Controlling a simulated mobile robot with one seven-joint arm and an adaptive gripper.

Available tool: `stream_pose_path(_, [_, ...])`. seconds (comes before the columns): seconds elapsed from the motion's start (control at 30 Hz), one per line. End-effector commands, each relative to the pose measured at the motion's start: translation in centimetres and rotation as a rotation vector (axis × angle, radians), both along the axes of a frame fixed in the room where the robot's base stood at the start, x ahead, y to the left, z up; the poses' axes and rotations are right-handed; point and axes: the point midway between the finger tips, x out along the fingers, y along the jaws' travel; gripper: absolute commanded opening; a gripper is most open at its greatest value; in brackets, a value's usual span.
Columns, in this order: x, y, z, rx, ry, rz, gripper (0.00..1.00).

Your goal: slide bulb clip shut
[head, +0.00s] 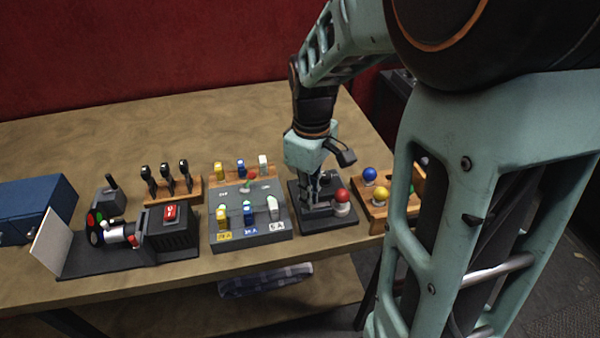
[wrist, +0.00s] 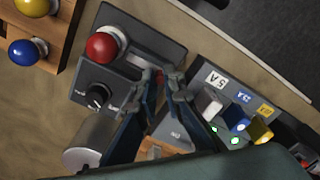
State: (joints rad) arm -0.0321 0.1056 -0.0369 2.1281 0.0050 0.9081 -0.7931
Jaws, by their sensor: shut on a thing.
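A red bulb (head: 342,196) stands in a pale socket on a dark tester base (head: 332,221). In the wrist view, the bulb (wrist: 102,46) is left of my fingertips, with a grey bar-like part of the clip (wrist: 148,67) between them and it. My gripper (head: 312,203) is low over the base, left of the bulb. In the wrist view, my gripper (wrist: 164,82) has its fingertips close together on the small bulb clip slider. The fingers hide most of the slider, so its exact position cannot be told.
A black knob (wrist: 97,97) is on the same base. A wooden rack (head: 376,211) with blue and yellow bulbs stands close at right. A grey fuse panel (head: 250,228) with coloured pieces stands close at left. A projector-like device (head: 135,246) is farther left.

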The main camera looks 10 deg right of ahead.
Motion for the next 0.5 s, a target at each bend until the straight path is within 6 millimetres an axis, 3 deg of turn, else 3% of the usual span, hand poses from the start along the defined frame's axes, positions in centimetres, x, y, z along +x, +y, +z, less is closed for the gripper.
stream_pose_path(0.5, [0.0, -2.2, 0.1, -0.001, -0.001, -0.001, 0.0])
